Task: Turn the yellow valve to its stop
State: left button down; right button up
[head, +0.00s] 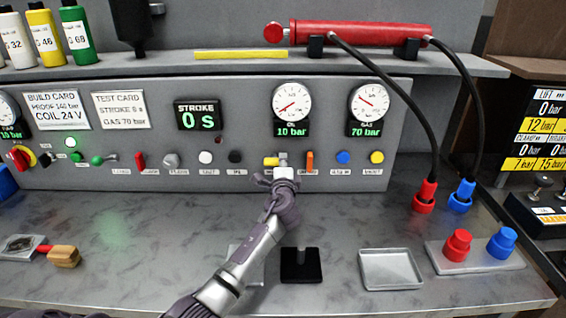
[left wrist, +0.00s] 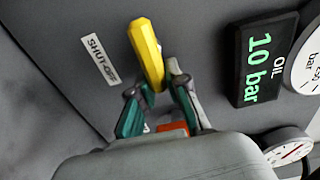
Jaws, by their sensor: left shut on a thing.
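The yellow valve (head: 270,161) is on the grey panel, below and left of the oil gauge; its handle points left in the head view. My left gripper (head: 278,177) is at the panel and partly covers it. In the left wrist view the yellow handle (left wrist: 146,52) stands out between the two fingers of my left gripper (left wrist: 157,88), which is shut on its near part. A "SHUT-OFF" label (left wrist: 98,60) is beside it. The valve's base is hidden by the gripper. My right gripper is not in view.
An orange lever (head: 310,161) is close to the right of the valve, with blue (head: 343,157) and yellow (head: 377,157) buttons beyond. The oil display (head: 291,129) reads 10 bar. A black block (head: 300,268) and grey tray (head: 390,268) are on the bench.

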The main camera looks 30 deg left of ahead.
pick_arm(q)
jog(key=shift+f, duration=0.2)
jog(key=c, duration=1.1)
grip_release()
jog(key=shift+r, duration=0.1)
jog(key=shift+c, duration=0.2)
jog(key=v, duration=1.2)
jog(key=shift+s, duration=0.1)
